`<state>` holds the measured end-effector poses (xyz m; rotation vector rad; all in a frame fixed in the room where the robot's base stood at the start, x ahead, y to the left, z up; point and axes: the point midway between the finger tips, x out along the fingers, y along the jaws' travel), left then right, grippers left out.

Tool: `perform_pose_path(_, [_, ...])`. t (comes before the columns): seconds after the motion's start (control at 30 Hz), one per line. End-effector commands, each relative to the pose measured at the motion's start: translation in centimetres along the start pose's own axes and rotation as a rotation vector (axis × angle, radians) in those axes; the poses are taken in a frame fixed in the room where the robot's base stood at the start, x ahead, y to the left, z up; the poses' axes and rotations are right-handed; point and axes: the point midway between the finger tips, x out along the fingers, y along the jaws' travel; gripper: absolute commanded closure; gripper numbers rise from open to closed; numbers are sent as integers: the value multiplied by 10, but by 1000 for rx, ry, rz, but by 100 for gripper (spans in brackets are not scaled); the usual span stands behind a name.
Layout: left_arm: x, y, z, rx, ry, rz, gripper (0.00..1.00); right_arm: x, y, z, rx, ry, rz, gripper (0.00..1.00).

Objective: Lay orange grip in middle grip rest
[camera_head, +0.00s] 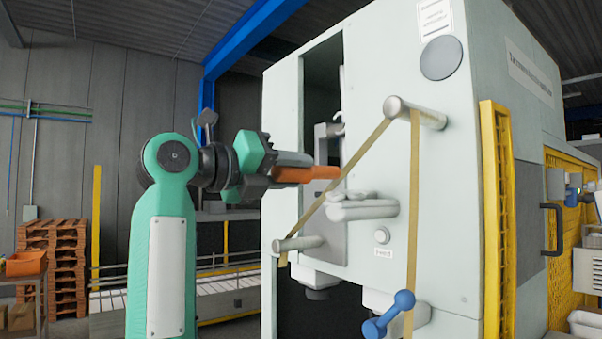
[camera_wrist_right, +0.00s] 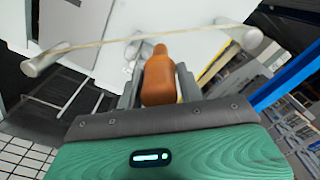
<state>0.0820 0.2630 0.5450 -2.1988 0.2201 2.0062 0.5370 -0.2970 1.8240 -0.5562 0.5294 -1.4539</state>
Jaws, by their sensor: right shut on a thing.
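The orange grip (camera_head: 322,172) is held in my right gripper (camera_head: 300,168), roughly level, its free end pointing right toward the pale machine. In the right wrist view the orange grip (camera_wrist_right: 158,82) sits between the two grey fingers. The middle grip rest seems to be the pale prongs (camera_head: 362,205) on the machine front, below and right of the grip's tip; they also show in the right wrist view (camera_wrist_right: 138,48). In the head view the grip's tip overlaps the tan band, and I cannot tell whether they touch. My left gripper is out of view.
A tan band (camera_head: 376,146) runs between an upper right roller (camera_head: 418,112) and a lower left roller (camera_head: 298,243), with another length hanging down. A blue knobbed handle (camera_head: 388,315) is low in front. A tall opening (camera_head: 322,85) lies behind the gripper.

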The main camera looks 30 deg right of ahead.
Motion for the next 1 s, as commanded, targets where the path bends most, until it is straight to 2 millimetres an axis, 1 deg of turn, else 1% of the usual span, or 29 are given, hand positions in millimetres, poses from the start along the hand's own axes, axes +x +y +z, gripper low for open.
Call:
perform_pose_path(0.3, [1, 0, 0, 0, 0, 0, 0, -26, 0, 1, 0, -2, -1, 100])
perform_pose_path(0.53, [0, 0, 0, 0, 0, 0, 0, -42, 0, 0, 0, -1, 0, 100])
perform_pose_path(0.67, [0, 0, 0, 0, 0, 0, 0, -46, 0, 0, 0, 0, 0, 100])
perform_pose_path(0.9, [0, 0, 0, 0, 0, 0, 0, -46, 0, 0, 0, 0, 0, 100])
perform_pose_path(1.0, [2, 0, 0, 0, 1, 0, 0, -45, 6, -3, -1, 0, 0, 100])
